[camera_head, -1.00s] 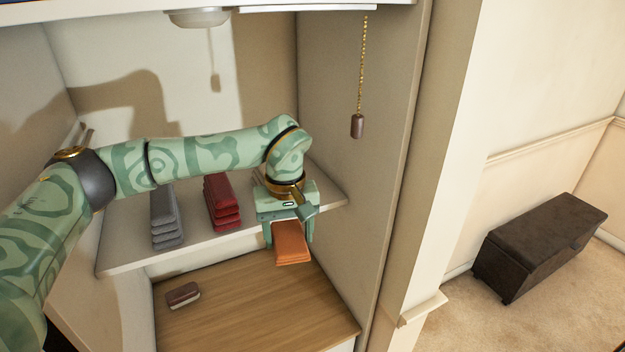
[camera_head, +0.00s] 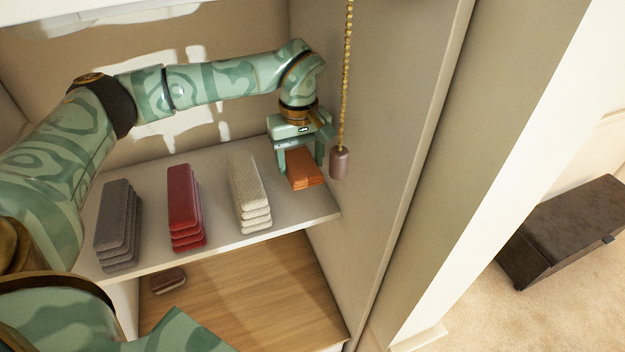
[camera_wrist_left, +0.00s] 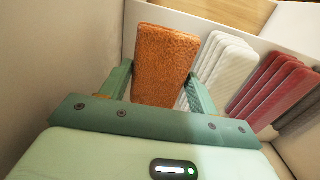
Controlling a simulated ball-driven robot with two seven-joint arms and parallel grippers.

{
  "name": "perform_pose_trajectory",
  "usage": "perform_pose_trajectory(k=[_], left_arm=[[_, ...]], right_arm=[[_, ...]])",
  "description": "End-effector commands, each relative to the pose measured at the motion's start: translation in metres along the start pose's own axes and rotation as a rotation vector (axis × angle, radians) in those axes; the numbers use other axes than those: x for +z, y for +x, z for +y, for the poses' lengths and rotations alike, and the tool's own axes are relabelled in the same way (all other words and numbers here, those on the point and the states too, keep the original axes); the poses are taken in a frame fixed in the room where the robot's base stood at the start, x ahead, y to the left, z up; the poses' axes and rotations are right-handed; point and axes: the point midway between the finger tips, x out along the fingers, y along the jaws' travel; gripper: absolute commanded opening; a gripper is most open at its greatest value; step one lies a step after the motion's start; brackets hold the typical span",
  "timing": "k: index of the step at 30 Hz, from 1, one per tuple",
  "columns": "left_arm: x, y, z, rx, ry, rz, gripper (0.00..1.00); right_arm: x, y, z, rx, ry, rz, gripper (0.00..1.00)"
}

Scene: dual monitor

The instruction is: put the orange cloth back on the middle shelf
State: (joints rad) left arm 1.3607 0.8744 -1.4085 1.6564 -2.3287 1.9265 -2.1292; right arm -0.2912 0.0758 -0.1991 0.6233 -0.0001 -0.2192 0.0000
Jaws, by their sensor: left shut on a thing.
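The folded orange cloth (camera_head: 304,170) is at the right end of the middle shelf (camera_head: 215,238), right of the white stack. My left gripper (camera_head: 301,165) is shut on it from above. I cannot tell whether the cloth touches the shelf or hangs just over it. In the left wrist view the orange cloth (camera_wrist_left: 165,65) fills the space between the fingers of my left gripper (camera_wrist_left: 162,85). My right gripper is not in view.
Stacks of grey (camera_head: 118,225), red (camera_head: 186,208) and white (camera_head: 248,192) cloths stand left of the orange one. A pull chain's knob (camera_head: 339,163) hangs close right of my gripper. A brush (camera_head: 168,280) lies on the wooden surface (camera_head: 245,295) below. The side wall is on the right.

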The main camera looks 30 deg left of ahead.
Motion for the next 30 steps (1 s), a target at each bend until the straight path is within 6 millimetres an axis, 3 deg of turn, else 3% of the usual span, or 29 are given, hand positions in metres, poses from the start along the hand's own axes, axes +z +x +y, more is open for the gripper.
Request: perform_pose_trajectory(k=[5, 16, 23, 29, 30], left_arm=[[0.004, 0.032, -0.004, -0.002, 0.001, -0.003, 0.40], [0.001, 0.087, -0.001, -0.003, 0.000, -0.003, 0.40], [0.001, 0.094, 0.000, 0.000, 0.001, 0.000, 0.40], [0.001, 0.098, -0.001, -0.001, 0.001, 0.000, 0.40], [0.001, 0.098, -0.001, -0.001, 0.001, -0.001, 0.66]], right_arm=[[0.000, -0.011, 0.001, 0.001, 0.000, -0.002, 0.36], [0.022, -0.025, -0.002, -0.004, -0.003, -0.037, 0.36], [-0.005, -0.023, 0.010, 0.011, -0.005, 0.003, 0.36], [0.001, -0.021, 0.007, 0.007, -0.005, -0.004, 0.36], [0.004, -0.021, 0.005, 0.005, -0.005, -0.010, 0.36]])
